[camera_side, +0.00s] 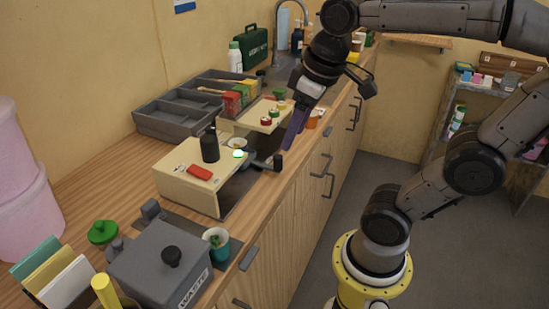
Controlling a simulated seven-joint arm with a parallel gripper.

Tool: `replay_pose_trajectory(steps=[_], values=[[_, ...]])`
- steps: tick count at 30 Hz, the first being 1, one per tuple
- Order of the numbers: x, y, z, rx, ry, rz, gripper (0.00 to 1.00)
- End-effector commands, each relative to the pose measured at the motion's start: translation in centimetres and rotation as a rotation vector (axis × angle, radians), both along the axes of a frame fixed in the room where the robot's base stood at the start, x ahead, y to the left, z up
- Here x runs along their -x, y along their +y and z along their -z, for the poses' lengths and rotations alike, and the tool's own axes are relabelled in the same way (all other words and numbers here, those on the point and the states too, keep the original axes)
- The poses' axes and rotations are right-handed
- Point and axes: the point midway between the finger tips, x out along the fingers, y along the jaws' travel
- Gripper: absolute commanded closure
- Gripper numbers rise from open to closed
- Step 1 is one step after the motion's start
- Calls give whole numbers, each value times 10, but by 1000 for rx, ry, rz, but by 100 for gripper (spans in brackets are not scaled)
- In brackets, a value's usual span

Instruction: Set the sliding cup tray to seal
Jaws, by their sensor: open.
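A cream machine body (183,183) stands on the wooden counter, with a second cream block (246,121) behind it and a gap between them. A dark bar with a black knob (278,161) sticks out at the gap on the counter's front side; it looks like the sliding cup tray's handle, but the tray itself is mostly hidden. A pale cup (237,144) shows in the gap, near a small green light (238,154). My gripper (290,143), with purple fingers, points down just above and right of the knob, seemingly apart from it. It is open and empty.
A black bottle (210,146) and a red item (200,173) sit on the front body, small jars on the rear one. A grey waste box (160,262) and a teal cup (216,246) stand nearer. A grey divided tray (180,112) lies behind, by the wall.

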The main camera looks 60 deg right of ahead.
Motion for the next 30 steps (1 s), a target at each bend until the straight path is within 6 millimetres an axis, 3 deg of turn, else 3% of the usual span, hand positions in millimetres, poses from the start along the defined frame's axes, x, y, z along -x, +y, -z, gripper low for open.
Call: replay_pose_trajectory(steps=[6,12,18,23,30], values=[[-52,-46,-6,-20,166,113,39],[-81,-87,11,-54,262,212,39],[-83,-104,28,-74,308,260,39],[-82,-104,42,-75,310,262,39],[-81,-103,86,-75,310,261,39]])
